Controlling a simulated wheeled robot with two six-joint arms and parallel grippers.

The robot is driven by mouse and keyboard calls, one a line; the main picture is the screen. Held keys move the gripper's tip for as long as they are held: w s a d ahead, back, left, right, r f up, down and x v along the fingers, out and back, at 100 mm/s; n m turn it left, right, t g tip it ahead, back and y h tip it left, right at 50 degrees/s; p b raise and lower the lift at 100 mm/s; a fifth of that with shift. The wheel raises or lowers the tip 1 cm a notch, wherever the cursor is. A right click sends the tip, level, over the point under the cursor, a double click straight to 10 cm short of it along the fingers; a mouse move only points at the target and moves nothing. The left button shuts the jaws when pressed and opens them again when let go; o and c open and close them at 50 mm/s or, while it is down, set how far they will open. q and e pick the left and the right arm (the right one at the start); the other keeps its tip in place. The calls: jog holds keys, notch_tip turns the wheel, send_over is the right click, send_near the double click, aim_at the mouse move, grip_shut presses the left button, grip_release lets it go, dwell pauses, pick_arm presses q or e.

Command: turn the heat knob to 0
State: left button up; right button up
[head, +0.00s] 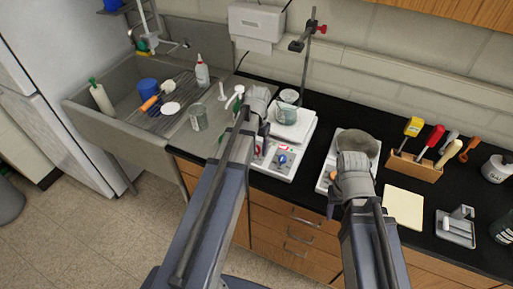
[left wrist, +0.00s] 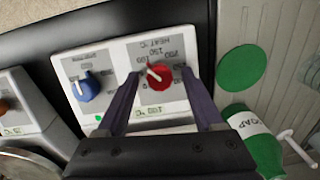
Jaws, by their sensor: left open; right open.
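The white hot plate (head: 302,128) stands on the black bench with a beaker (head: 286,113) on its top plate. In the left wrist view, its red heat knob (left wrist: 160,76) has a white pointer aimed toward the upper left of the picture, among printed numbers that I cannot read surely.
The second device (head: 324,181) with a round grey top stands right of the hot plate. A sink (head: 95,130) is at the left. A tool block (head: 413,167), yellow pad (head: 403,207) and small tray (head: 455,230) are at the right. A green soap bottle (left wrist: 262,145) shows in the wrist view.

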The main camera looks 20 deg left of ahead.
pick_arm(q)
jog(key=shift+c, duration=0.4)
grip_shut()
jog(key=n, duration=0.4)
jog(key=shift+a+h, duration=0.1)
jog(key=shift+h, duration=0.3)
jog(key=n, duration=0.3)
jog(key=shift+s+n+h, duration=0.1)
jog(key=shift+n+h, duration=0.2)
jog(key=shift+h, duration=0.1)
jog(key=n+t, duration=0.1)
jog(key=n, duration=0.3)
jog(key=shift+a+h, duration=0.1)
jog(key=shift+h, duration=0.2)
jog(key=shift+s+n+t+b, duration=0.1)
jog(key=shift+n+t+b, duration=0.3)
jog(key=shift+n, duration=1.6)
